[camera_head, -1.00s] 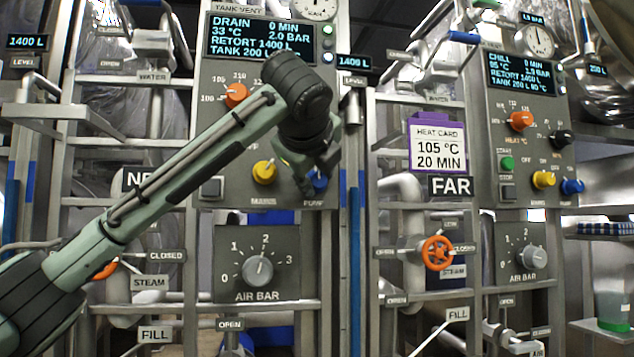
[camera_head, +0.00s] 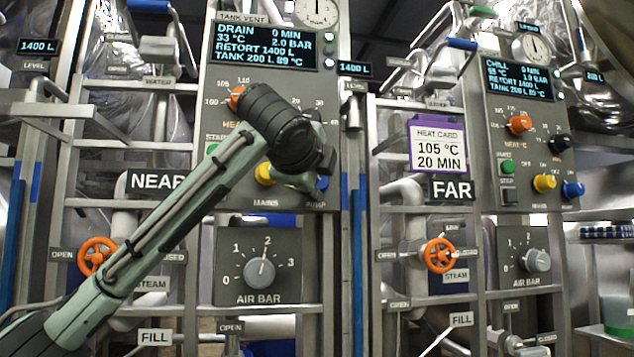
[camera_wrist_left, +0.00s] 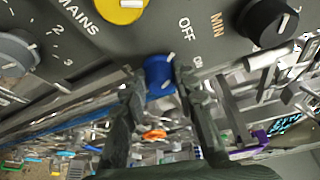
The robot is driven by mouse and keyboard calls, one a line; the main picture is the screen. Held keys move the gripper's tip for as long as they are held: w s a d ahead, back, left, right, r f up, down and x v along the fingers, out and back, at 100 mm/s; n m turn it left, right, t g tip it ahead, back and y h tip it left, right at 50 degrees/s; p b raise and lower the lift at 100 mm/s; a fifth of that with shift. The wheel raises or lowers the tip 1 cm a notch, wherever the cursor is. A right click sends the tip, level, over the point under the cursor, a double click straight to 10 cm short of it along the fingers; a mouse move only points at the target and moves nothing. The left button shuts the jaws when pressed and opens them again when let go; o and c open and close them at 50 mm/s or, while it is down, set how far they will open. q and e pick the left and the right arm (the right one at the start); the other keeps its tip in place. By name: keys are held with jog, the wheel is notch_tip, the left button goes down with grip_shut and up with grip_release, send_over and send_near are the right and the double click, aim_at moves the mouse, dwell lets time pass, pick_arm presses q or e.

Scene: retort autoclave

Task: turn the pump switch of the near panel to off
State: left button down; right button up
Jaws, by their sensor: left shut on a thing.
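The blue pump switch (camera_head: 322,184) sits at the lower right of the near panel (camera_head: 225,200), mostly hidden behind my left gripper (camera_head: 312,182) in the head view. In the left wrist view the blue switch (camera_wrist_left: 160,76) is between the two dark fingers of my left gripper (camera_wrist_left: 162,88), which is shut on it. A white pointer mark on the switch points up and slightly right in that view. The labels OFF and ON are printed beside it. My right gripper is not in view.
The yellow mains knob (camera_head: 264,173) is just left of the pump switch. The grey air knob (camera_head: 260,271) is below. An orange valve wheel (camera_head: 97,256) is behind my left arm. The far panel (camera_head: 508,200) stands to the right, with a purple-framed heat card (camera_head: 437,147) between.

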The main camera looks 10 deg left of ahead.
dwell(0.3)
pick_arm(q)
jog(key=c, duration=1.2)
grip_release()
jog(key=shift+s, duration=0.15)
jog(key=s, duration=0.7)
jog(key=s+r, duration=0.1)
jog(key=s, duration=0.3)
jog(key=shift+s+a, duration=0.35)
jog(key=shift+a, duration=0.05)
